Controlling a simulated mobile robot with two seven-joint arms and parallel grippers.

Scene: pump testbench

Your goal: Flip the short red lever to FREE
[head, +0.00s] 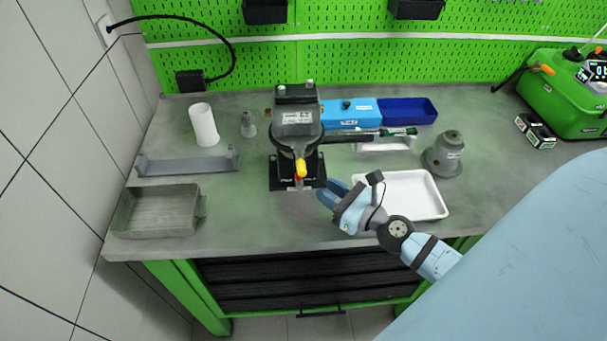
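The black pump vise (297,120) stands upright on the grey bench, on a dark base plate. A yellow-tipped lever (301,168) points out from its front. A small red part (298,180), apparently the short red lever, shows just below the yellow tip and is mostly hidden. Its setting and any FREE mark are too small to read. My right gripper (325,193) is just right of the base plate, apart from the red part. Its two blue fingers look slightly spread, with nothing between them. My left gripper is not in view.
A white tray (425,207) lies beside and partly under my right gripper in the picture. A grey bell-shaped part (446,154) and blue bins (408,109) stand farther back. A metal tray (157,232) and a grey bracket (190,167) lie left. Bench between metal tray and vise is clear.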

